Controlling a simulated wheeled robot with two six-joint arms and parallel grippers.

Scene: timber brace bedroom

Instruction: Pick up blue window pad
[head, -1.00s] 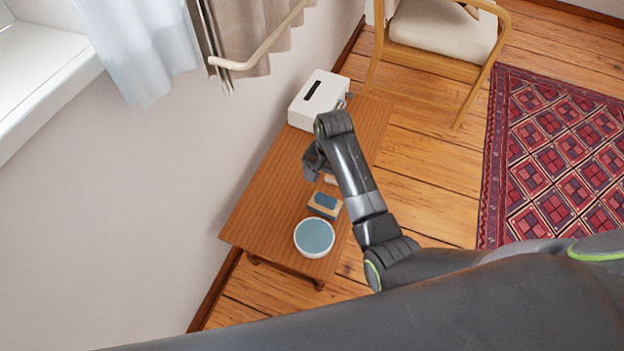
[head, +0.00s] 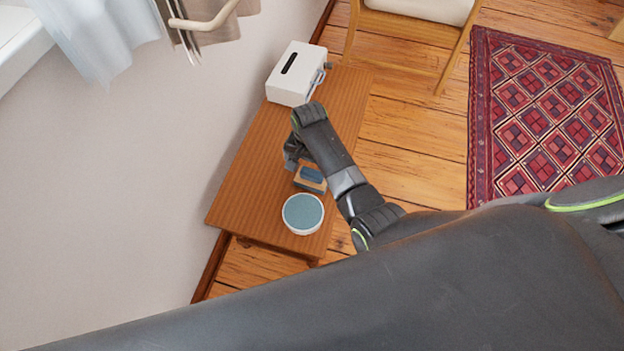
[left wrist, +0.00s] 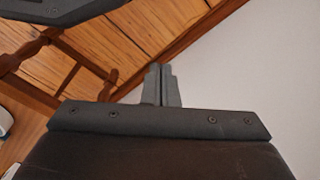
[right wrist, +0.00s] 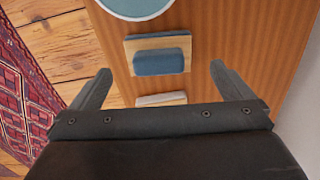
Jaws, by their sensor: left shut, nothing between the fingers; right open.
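The blue window pad (head: 312,174) lies on a tan block or tray on the wooden table, just above the round bowl in the head view. In the right wrist view the blue pad (right wrist: 159,61) sits ahead of my right gripper, between the lines of its fingers. My right gripper (right wrist: 154,78) is open and empty; in the head view it (head: 291,160) hangs over the table beside the pad, partly hidden by its own arm. My left gripper (left wrist: 161,72) is shut and empty, away from the pad near the wall and floor.
A round white bowl with blue inside (head: 303,212) stands near the table's front end. A white box with a dark slot (head: 296,72) stands at the far end. A pale bar (right wrist: 161,99) lies near the right gripper. The table's (head: 242,186) left part is bare.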

